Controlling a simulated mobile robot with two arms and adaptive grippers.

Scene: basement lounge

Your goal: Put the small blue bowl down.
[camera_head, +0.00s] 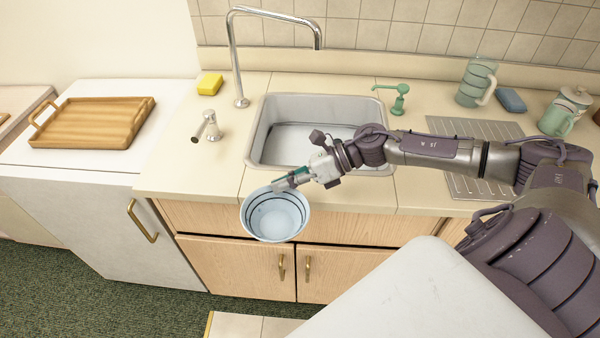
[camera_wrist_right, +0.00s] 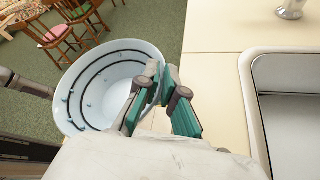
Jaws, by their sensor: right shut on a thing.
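The small blue bowl (camera_head: 272,217) is pale blue with dark rings inside. In the head view it hangs in front of the counter's front edge, by the sink. My right gripper (camera_head: 287,181) is shut on the bowl's rim, at the bowl's upper right side. In the right wrist view the bowl (camera_wrist_right: 112,88) shows left of the fingers (camera_wrist_right: 160,85), with the green floor behind it and the counter to its right. My left gripper is not in view.
A small tap (camera_head: 208,127), yellow sponge (camera_head: 210,84) and tall faucet (camera_head: 240,60) stand there. A wooden tray (camera_head: 92,122) lies on the left unit. A ribbed drainer (camera_head: 480,130) and a jug (camera_head: 476,82) are at right.

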